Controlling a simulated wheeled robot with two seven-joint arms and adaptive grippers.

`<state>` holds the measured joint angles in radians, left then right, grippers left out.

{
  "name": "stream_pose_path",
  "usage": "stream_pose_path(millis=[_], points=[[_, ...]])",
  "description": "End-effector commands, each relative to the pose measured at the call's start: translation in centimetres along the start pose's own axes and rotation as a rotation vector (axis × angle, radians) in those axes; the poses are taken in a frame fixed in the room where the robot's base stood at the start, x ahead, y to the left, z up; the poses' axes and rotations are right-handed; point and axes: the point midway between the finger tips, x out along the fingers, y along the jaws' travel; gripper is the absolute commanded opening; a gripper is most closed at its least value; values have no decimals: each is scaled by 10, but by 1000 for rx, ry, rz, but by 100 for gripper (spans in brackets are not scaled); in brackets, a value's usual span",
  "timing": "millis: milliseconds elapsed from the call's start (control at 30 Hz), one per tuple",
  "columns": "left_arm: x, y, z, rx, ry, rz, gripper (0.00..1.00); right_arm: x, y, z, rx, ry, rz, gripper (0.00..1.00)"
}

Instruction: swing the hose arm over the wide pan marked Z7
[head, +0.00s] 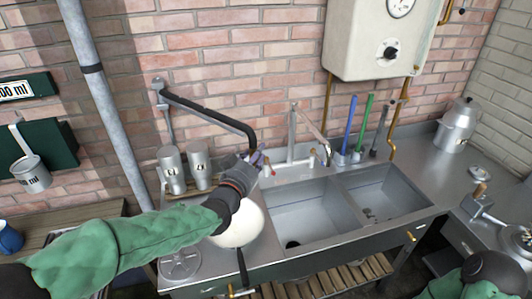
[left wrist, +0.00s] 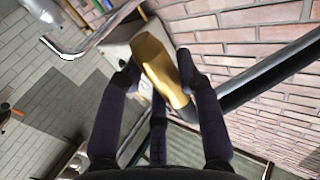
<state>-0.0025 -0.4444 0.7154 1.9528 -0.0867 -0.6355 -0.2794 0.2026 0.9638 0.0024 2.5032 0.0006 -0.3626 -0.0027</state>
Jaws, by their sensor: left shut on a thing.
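The black hose arm (head: 210,108) runs from a wall bracket (head: 158,86) to the right and bends down at its end. My left gripper (head: 259,164) is at that down-bent end. In the left wrist view, my left gripper (left wrist: 160,66) is shut on the hose arm's brass end piece (left wrist: 162,72), and the black tube (left wrist: 270,80) leads off to the right. A round vessel with a white top or content (head: 238,228) sits below my left gripper, partly hidden by it. I cannot read a Z7 mark. My right gripper (head: 495,272) is at the bottom right, its fingers unclear.
Two marked metal canisters (head: 172,170) (head: 200,166) stand left of the gripper. The double sink (head: 315,212) with its tap (head: 320,150) lies to the right. Blue and green upright tools (head: 349,125) stand behind it. A metal milk can (head: 457,126) stands at the far right.

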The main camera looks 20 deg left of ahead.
Motion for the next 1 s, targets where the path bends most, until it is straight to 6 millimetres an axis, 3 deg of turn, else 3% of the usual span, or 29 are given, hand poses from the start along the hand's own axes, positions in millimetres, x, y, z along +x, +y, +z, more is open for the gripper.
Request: stream_pose_path(millis=[200,400,933,967,1000], points=[[-28,-9,2,4,1,-2,0,13,5,0,0,0,0,40],[-41,-14,1,5,0,-1,0,18,6,-1,0,0,0,40],[-45,-15,1,3,-2,1,0,19,7,-1,0,0,0,40],[-45,-15,1,3,-2,1,39,19,7,-1,0,0,0,40],[-45,-15,1,3,-2,1,51,19,7,-1,0,0,0,40]])
